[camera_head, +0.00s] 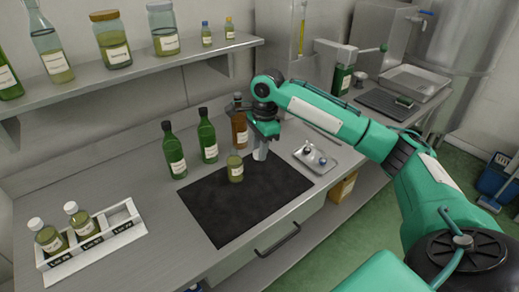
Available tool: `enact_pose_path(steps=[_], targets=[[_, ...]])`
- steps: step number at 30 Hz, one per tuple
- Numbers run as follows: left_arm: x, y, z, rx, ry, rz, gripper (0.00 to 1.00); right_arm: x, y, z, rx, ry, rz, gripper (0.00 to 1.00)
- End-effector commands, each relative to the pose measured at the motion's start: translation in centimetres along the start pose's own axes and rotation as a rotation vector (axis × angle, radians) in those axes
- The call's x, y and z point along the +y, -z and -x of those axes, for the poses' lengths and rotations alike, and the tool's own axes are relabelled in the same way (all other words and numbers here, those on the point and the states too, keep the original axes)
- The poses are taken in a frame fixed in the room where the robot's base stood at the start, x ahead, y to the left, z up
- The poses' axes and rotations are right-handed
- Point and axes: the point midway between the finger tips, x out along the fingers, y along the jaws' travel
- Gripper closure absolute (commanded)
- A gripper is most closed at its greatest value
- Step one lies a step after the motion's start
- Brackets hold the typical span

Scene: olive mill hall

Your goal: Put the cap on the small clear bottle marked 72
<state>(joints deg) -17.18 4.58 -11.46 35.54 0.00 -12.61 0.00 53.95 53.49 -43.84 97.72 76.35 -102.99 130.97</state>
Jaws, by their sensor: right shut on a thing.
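A small clear bottle (235,169) with yellow-green contents and a pale label stands upright on the dark mat (255,203). I see no cap on it, and its number is too small to read. My right gripper (260,153) points down over the back of the mat, just right of the bottle and apart from it. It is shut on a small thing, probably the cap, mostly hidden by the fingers. A small metal tray (327,165) to the right holds a few small dark and pale pieces. My left gripper is not in view.
A white rack (118,236) at left holds two white-capped bottles (48,238) and has an empty place. Green bottles (175,152) and a brown bottle (239,125) stand behind the mat. A shelf (140,67) with jars hangs above.

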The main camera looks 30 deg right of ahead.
Motion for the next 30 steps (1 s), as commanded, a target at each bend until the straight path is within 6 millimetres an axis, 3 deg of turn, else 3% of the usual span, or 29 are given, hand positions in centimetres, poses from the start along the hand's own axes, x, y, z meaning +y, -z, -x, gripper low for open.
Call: enact_pose_path(steps=[5, 8, 21, 25, 30], targets=[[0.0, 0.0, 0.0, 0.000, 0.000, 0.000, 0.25, 0.4, -0.5, -0.5, 0.000, -0.007, 0.047, 0.92], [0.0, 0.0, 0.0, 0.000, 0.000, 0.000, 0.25, 1.3, -1.7, -1.4, 0.000, -0.023, 0.175, 0.92], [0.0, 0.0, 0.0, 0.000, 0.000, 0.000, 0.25, 11.2, -10.3, -8.1, -0.001, -0.157, 1.283, 0.92], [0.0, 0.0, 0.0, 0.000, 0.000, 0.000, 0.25, 13.5, -11.6, -9.1, 0.000, -0.183, 1.515, 0.92], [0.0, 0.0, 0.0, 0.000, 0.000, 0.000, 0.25, 15.0, -12.3, -9.7, 0.000, -0.202, 1.660, 0.92]])
